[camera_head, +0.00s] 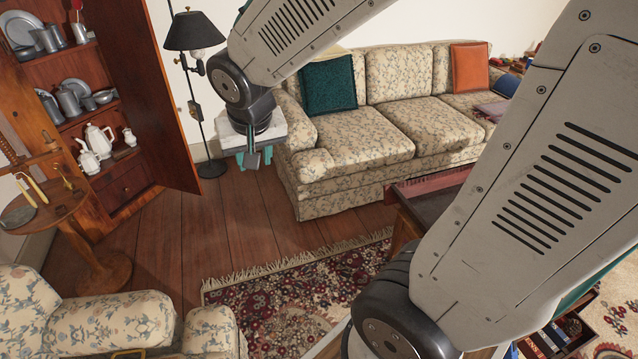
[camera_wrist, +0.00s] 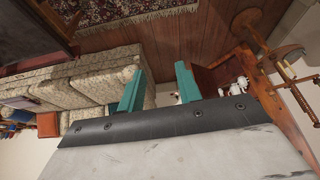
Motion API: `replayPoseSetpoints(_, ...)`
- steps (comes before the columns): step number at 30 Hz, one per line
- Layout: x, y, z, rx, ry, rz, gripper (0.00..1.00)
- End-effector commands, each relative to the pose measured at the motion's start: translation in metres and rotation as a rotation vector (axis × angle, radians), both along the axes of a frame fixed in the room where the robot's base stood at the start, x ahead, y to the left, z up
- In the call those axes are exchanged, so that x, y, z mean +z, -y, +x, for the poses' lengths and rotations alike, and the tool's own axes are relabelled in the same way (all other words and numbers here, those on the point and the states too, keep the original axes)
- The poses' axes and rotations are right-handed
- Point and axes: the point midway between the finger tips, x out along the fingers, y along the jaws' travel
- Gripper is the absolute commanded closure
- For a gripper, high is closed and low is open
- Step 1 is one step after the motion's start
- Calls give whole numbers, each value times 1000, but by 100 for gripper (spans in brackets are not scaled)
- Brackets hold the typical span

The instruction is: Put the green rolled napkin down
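My gripper (camera_head: 254,158) hangs above the wood floor, in front of the floor lamp and the sofa's left end. In the wrist view its two teal fingers (camera_wrist: 158,82) stand apart, and I see nothing held between them. I cannot make out a green rolled napkin in either view.
A floral sofa (camera_head: 432,124) stands at the back. An open wooden cabinet (camera_head: 140,192) with pewter and white pots, and a small round table (camera_head: 62,208), are at left. A floral armchair (camera_head: 100,322) is near. A dark table (camera_head: 432,208) is at right.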

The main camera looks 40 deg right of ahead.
Motion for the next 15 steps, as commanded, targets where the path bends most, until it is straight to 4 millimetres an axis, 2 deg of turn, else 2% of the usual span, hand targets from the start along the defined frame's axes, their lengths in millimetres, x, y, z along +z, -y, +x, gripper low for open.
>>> replayPoseSetpoints(1,14,4,-25,22,-24,-8,66)
replayPoseSetpoints(3,27,6,-59,67,-78,-11,66)
replayPoseSetpoints(6,41,4,-107,144,-150,-1,66)
replayPoseSetpoints(9,49,0,-147,221,-204,19,66)
replayPoseSetpoints(12,53,-5,-175,285,-243,38,66)
replayPoseSetpoints(15,54,-9,-191,326,-264,53,66)
